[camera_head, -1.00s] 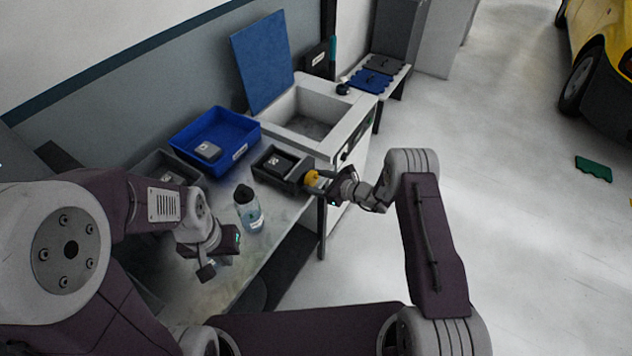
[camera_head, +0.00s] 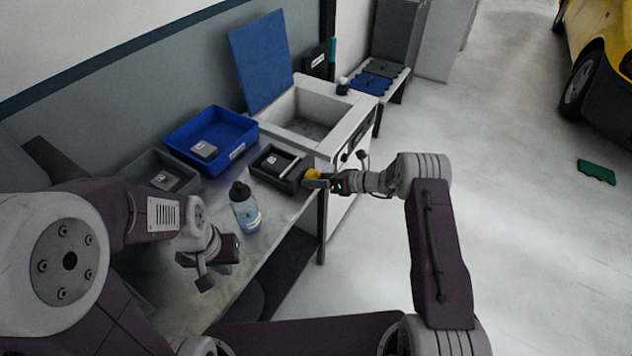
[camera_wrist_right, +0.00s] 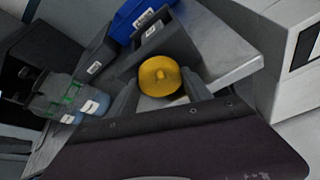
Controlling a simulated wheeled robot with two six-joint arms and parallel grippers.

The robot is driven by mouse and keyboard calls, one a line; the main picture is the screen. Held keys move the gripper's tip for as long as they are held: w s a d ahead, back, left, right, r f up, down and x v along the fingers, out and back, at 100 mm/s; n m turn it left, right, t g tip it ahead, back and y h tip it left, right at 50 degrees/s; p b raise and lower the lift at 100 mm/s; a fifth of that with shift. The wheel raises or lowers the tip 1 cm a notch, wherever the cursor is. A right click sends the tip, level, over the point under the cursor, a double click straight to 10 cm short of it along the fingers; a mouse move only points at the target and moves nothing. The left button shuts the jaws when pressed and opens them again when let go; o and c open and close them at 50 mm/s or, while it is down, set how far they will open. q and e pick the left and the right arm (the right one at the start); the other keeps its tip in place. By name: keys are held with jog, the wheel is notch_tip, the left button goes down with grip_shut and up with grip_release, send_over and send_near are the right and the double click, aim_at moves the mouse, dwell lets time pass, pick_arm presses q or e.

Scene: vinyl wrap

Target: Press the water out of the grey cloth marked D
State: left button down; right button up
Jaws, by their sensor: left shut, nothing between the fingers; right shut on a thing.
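A dark open-topped box (camera_head: 292,184) stands at the bench's front edge, with a yellow round knob (camera_head: 312,174) on its right end. A dark piece with a small pale label (camera_head: 271,160) lies inside; I cannot read the letter, so I cannot tell if it is cloth D. My right gripper (camera_head: 322,181) is shut on the yellow knob, which shows between the fingers in the right wrist view (camera_wrist_right: 160,76). My left gripper (camera_head: 206,270) is shut and empty above the bench, in front of the bottle. A labelled grey cloth (camera_head: 204,151) lies in the blue bin.
The blue bin (camera_head: 238,152) stands behind the box. A grey tray (camera_head: 146,164) with a labelled grey piece (camera_head: 164,180) is at its left. A clear bottle (camera_head: 246,211) stands near my left gripper. A white sink (camera_head: 336,112) is behind, right. The floor at right is mostly clear.

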jog(key=shift+w+r, duration=0.1)
dwell(0.4)
jog(key=o, duration=1.4)
jog(key=shift+c, duration=0.2)
jog(key=shift+d, duration=0.15)
jog(key=v, duration=0.9)
